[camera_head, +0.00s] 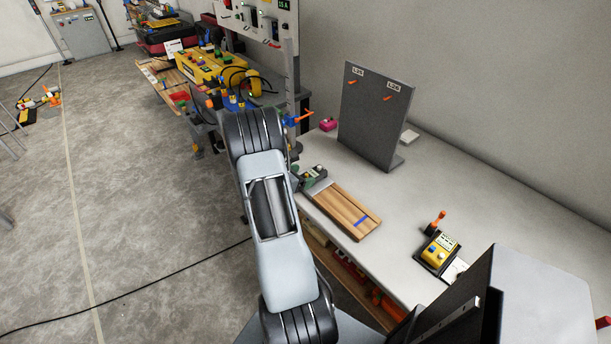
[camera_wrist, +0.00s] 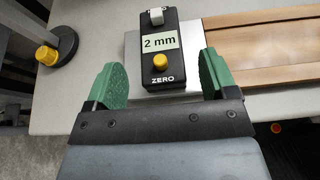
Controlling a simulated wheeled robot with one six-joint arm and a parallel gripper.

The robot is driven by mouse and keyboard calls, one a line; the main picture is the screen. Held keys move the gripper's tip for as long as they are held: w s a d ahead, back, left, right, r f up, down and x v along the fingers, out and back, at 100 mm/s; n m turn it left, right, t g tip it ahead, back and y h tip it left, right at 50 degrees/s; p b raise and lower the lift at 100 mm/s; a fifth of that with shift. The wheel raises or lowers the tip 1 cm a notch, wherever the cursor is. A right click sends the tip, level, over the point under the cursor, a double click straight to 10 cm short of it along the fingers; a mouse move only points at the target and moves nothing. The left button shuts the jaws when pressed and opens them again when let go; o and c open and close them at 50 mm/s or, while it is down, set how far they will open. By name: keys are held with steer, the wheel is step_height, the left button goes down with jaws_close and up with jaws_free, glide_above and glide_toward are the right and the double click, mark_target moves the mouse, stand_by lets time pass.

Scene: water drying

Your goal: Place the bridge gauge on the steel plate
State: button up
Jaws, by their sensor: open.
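The bridge gauge appears to be the black box (camera_wrist: 161,55) marked "2 mm" and "ZERO", with a yellow button and a grey knob. In the wrist view it rests on the bright steel plate (camera_wrist: 194,38), beside a wooden board. My gripper (camera_wrist: 163,80) is open, with one green fingertip on each side of the gauge's near end. In the head view the gauge (camera_head: 318,170) and plate (camera_head: 318,187) are small and partly behind my arm, at the left edge of the table.
The wooden board (camera_head: 345,210) with a blue strip adjoins the plate. A dark upright panel (camera_head: 376,115) with orange hooks stands behind. A yellow meter (camera_head: 438,251) sits in a black holder to the right. A yellow knob on a black base (camera_wrist: 48,54) is at left. The middle of the table is clear.

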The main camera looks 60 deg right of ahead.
steer(key=a+r+m+t+y, duration=0.2)
steer(key=a+r+m+y, duration=0.2)
steer(key=a, duration=1)
steer(key=s+a+r+m+t+y, duration=0.1)
steer(key=a+r+m+t+y, duration=0.2)
steer(key=a+r, duration=0.4)
steer(key=a+r+m+t+y, duration=0.2)
steer(key=a+r+m+y, duration=0.4)
steer(key=a, duration=1.5)
steer(key=shift+s+m+t, duration=0.2)
steer(key=shift+m+t, duration=0.1)
steer(key=shift+m, duration=0.3)
